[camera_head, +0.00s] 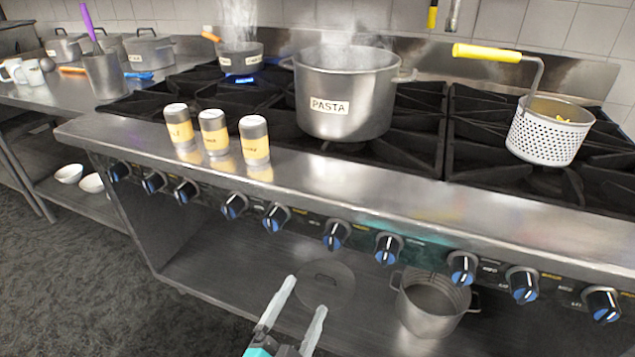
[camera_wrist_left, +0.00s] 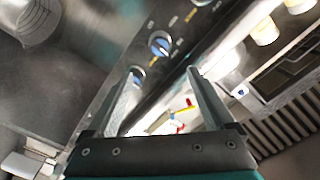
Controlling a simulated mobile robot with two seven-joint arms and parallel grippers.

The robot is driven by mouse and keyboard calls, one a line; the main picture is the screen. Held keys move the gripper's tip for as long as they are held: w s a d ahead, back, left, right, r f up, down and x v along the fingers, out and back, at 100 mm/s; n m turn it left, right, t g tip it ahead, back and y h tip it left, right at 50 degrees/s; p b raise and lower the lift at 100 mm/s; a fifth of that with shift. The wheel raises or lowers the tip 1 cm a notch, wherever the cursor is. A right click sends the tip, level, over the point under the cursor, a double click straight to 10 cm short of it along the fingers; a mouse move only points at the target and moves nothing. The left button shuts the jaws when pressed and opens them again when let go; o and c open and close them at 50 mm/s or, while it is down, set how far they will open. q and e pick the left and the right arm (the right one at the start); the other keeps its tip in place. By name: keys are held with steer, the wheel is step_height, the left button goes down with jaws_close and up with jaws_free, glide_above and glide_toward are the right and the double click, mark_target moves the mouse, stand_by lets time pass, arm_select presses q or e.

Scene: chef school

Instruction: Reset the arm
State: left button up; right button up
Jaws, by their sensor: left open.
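My left gripper (camera_head: 296,305) shows at the bottom middle of the head view, in front of the stove. Its two pale fingers are apart, with nothing between them. In the left wrist view the gripper (camera_wrist_left: 165,80) is also open and empty, with the stove's knob panel beyond the fingers. My right gripper is not in view.
A steaming pot labelled PASTA (camera_head: 345,95) stands on the stove, with a perforated strainer (camera_head: 548,135) at the right. Several shakers, among them one shaker (camera_head: 254,140), stand on the front ledge. A pot (camera_head: 431,305) sits on the lower shelf.

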arm_select(q)
steer(key=s+a+f+n+g+y+p, duration=0.1)
steer(key=s+a+f+n+g+y, duration=0.2)
steer(key=f, duration=0.9)
steer(key=s+a+f+n+g, duration=0.2)
steer(key=s+a+f+g, duration=0.2)
steer(key=f, duration=0.9)
steer(key=s+a+f+n+g+y, duration=0.1)
steer(key=s+a+f+g, duration=0.1)
steer(key=s+a+f, duration=0.2)
steer(key=s+a+f+n+g+y+p, duration=0.1)
steer(key=s+a+f+n+g, duration=0.1)
steer(key=s+f, duration=0.3)
steer(key=s+a+f+n+g+y, duration=0.1)
steer(key=s+a+f, duration=0.4)
steer(key=s, duration=0.6)
steer(key=n+g, duration=0.1)
steer(key=g, duration=0.1)
steer(key=shift+s+a+g, duration=0.15)
steer(key=shift+a+g, duration=0.15)
steer(key=shift+g, duration=0.1)
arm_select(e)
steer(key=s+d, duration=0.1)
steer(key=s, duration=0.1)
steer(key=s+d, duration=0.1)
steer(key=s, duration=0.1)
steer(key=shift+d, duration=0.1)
